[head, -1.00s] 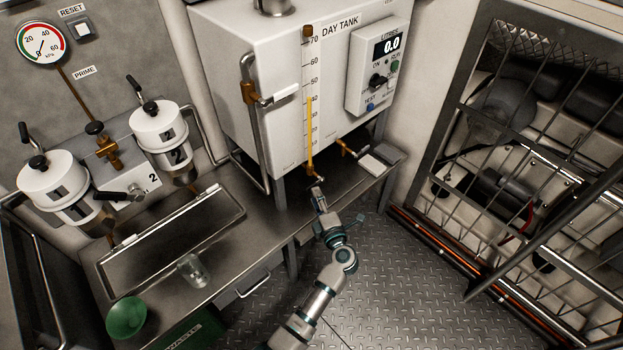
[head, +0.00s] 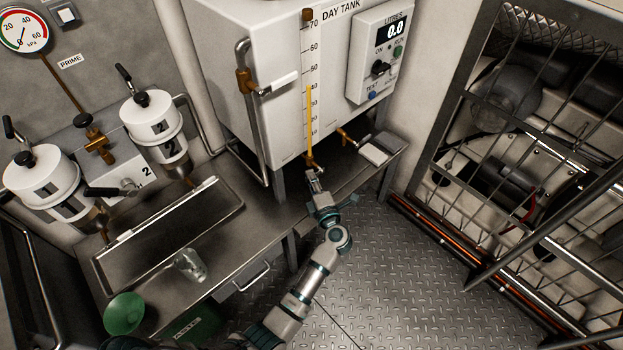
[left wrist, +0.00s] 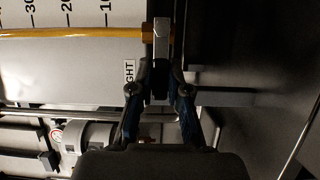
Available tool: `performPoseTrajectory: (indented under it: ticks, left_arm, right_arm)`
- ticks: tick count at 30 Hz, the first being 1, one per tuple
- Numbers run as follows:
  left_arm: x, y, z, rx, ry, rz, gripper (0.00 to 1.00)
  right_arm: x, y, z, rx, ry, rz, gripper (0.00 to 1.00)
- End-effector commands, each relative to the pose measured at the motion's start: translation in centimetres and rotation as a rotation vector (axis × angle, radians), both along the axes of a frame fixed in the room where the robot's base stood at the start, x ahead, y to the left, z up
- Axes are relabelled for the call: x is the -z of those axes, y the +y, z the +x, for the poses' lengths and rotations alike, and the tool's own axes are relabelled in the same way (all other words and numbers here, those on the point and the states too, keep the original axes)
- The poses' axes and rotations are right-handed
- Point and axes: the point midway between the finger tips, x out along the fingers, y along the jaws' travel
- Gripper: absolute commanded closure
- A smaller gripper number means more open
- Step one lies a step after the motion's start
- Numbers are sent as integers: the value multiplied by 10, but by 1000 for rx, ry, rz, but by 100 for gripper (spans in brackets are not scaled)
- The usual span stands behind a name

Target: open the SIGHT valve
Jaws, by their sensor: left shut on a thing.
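The SIGHT valve (head: 311,164) sits at the foot of the sight tube on the day tank's front; my gripper partly hides it. The sight tube (head: 309,120) shows yellow up to about the 40 mark. My left gripper (head: 314,174) is at the valve. In the left wrist view, its fingers (left wrist: 160,85) are shut on the valve's pale metal lever (left wrist: 161,42), which stands across the line of the yellow tube (left wrist: 75,33). The label (left wrist: 129,75) beside it shows only "GHT". My right gripper is not in view.
The day tank (head: 225,70) carries a panel (head: 378,60) reading 0.0. Another brass tap (head: 350,137) is to the right. A barred cage (head: 480,140) stands at the right.

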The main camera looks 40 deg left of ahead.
Motion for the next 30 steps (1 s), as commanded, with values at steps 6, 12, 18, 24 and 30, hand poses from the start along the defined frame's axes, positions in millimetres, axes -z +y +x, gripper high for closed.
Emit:
performPoseTrajectory:
  ticks: [6, 12, 18, 24, 30]
  left_arm:
    - [-1, 5, -3, -14, 1, 5, 100]
    - [1, 5, -3, -16, -5, 4, 100]
    - [9, 4, -4, -16, -59, 0, 100]
    - [21, 4, -3, -15, -186, -12, 100]
    - [33, 3, -1, -15, -365, -27, 100]
  right_arm:
    - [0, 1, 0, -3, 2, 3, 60]
    - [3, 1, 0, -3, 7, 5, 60]
    - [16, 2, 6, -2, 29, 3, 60]
    - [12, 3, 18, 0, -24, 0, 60]
    - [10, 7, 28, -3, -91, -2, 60]
